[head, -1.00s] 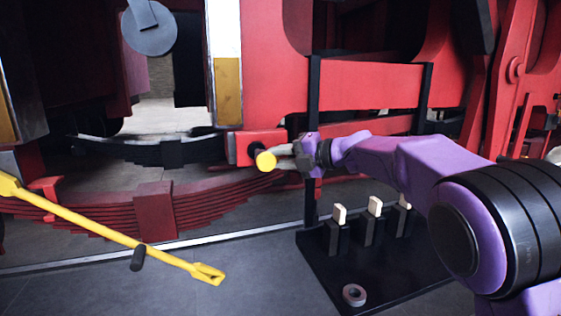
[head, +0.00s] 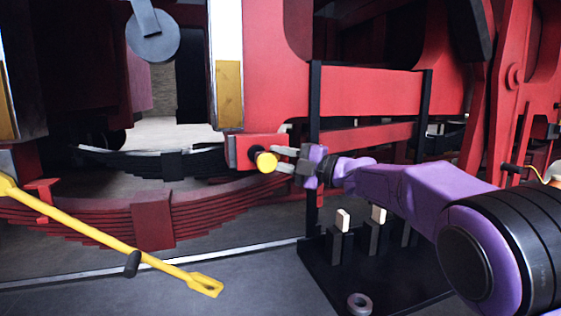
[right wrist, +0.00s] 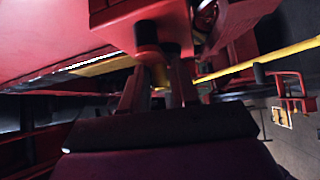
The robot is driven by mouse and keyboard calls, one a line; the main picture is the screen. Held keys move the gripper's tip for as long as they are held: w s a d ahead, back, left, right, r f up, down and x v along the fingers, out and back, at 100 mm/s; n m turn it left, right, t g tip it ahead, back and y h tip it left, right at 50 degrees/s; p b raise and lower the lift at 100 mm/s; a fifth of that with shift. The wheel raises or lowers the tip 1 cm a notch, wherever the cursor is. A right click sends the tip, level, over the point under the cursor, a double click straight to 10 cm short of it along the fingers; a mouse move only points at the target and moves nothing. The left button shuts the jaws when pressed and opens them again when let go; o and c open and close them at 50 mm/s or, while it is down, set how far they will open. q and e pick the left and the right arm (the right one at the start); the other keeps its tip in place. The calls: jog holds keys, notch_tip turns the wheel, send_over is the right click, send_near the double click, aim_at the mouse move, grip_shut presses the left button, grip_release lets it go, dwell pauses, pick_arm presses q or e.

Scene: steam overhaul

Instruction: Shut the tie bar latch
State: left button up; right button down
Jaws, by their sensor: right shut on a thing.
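A short handle with a round yellow end (head: 266,161) and a dark shank sticks out of a red block (head: 240,150) at the middle of the head view. I take this for the tie bar latch, though its catch cannot be made out. My right gripper (head: 282,160) comes from the right with its two pale fingers at the yellow-ended handle. In the right wrist view the fingers (right wrist: 153,88) lie on either side of the handle's yellow part (right wrist: 159,76), shut on it. My left gripper is not in view.
A long yellow bar (head: 100,235) slants across the lower left. A black rack (head: 350,275) with several pale-topped posts stands below my right arm, with a grey ring (head: 360,303) on it. A red leaf spring (head: 153,220) lies below the block. Red frame bars (head: 370,92) stand behind.

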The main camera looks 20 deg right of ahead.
jog(key=shift+f, duration=0.2)
jog(key=c, duration=1.1)
grip_release()
jog(key=shift+o, duration=0.2)
jog(key=shift+w+d, duration=0.1)
jog(key=shift+r, duration=0.1)
jog(key=b+v, duration=0.3)
jog(key=v, duration=0.7)
jog(key=shift+s+d, duration=0.2)
